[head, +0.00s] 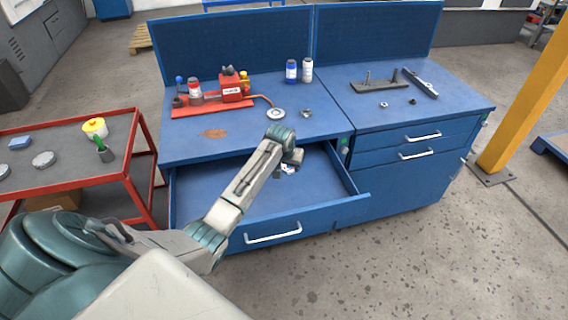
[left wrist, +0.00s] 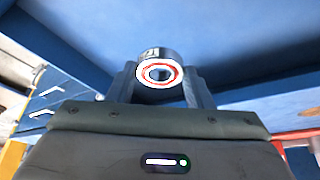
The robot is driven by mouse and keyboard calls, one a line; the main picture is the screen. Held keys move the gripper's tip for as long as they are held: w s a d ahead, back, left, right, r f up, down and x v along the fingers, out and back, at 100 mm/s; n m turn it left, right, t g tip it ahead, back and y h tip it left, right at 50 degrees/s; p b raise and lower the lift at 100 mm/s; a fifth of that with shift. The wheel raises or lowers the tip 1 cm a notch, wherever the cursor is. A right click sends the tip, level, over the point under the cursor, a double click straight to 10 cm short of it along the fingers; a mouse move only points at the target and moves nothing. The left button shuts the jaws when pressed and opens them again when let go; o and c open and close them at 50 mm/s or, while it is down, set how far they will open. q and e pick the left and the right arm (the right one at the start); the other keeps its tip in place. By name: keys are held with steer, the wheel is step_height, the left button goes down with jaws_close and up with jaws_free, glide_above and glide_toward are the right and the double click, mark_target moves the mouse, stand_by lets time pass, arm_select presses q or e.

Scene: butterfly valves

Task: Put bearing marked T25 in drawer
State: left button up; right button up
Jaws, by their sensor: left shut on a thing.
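My left gripper (left wrist: 160,85) is shut on a ring-shaped bearing (left wrist: 158,54) with a red seal and a dark centre. Its marking is too small to read fully. In the head view the left gripper (head: 289,167) is over the open drawer (head: 230,190) of the left blue workbench, and the bearing is mostly hidden there. The drawer is pulled out and its visible floor looks bare. My right gripper is not in view.
A round metal part (head: 276,113) and a small fitting (head: 306,113) lie on the bench top (head: 240,135). A red pump unit (head: 232,90) and two bottles (head: 291,72) stand behind. A red cart (head: 70,160) stands left, a yellow post (head: 525,95) right.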

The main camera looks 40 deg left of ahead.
arm_select(q)
step_height(320, 180, down, 8)
steer(key=b, duration=0.7)
steer(key=shift+s+r+b, duration=0.1)
steer(key=shift+r+b, duration=0.05)
steer(key=shift+b, duration=0.25)
steer(key=shift+f, duration=0.35)
steer(key=shift+f+b, duration=0.65)
steer(key=shift+f, duration=1.2)
steer(key=o, duration=1.2)
